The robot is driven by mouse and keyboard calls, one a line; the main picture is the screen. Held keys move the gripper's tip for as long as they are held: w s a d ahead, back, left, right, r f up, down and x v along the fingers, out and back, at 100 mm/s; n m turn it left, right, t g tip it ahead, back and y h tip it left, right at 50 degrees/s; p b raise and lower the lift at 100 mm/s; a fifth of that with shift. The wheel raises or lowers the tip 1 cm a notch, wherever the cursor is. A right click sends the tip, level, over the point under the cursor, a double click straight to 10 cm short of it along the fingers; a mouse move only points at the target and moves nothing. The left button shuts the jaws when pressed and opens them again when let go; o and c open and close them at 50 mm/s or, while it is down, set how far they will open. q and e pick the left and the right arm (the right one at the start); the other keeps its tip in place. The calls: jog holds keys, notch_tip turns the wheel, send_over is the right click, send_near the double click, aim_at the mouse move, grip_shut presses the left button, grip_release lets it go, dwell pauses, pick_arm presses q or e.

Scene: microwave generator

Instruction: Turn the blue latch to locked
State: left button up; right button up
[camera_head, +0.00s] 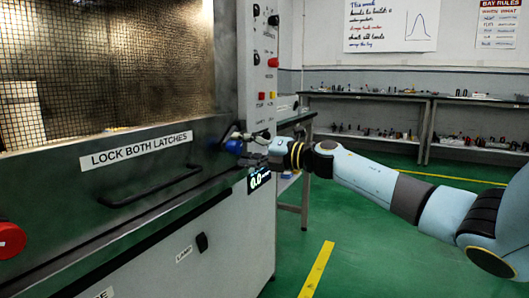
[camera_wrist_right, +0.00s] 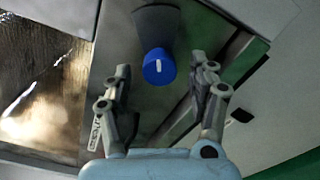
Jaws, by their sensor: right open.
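The blue latch (camera_head: 234,146) is a round knob on the right end of the machine's dark door, beside the "LOCK BOTH LATCHES" label (camera_head: 136,151). My right gripper (camera_head: 254,154) is just to the right of the latch. In the wrist view its open fingers (camera_wrist_right: 161,72) stand on either side of the latch, with a visible gap on each side. I cannot tell how deep the latch sits between them. My left gripper is not in view.
A dark bar handle (camera_head: 150,189) runs across the door below the label. A red knob (camera_head: 10,240) is at the far left. A control panel (camera_head: 265,60) with small buttons rises above the gripper. A shelf bench (camera_head: 380,97) stands far back; green floor is clear at right.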

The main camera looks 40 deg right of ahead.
jog(key=v, duration=0.9)
jog(key=shift+s, duration=0.35)
jog(key=shift+d, duration=0.1)
jog(key=s+f+m+g+h+p, duration=0.25)
jog(key=s+f+m, duration=0.3)
jog(key=f, duration=0.55)
jog(key=s+f+m+g+h+p, duration=0.1)
jog(key=s+f+m+h, duration=0.35)
jog(key=f, duration=0.75)
jog(key=s+f+m+g+h+p, duration=0.1)
jog(key=s+f+m+p, duration=0.1)
jog(key=s+f+m, duration=0.55)
jog(key=s+a+f+m+g, duration=0.3)
jog(key=s+f, duration=0.4)
jog(key=s, duration=0.6)
jog(key=s+a+f+m+g+p, duration=0.1)
jog(key=s+a+f+m+g, duration=0.3)
jog(key=s, duration=0.9)
jog(key=s+a+f+m+g+p, duration=0.1)
jog(key=s+a+f+m+g, duration=0.2)
jog(key=s+a+f, duration=0.5)
jog(key=s+f+g, duration=0.1)
jog(key=s+f, duration=0.3)
jog(key=s, duration=0.1)
jog(key=shift+g, duration=0.35)
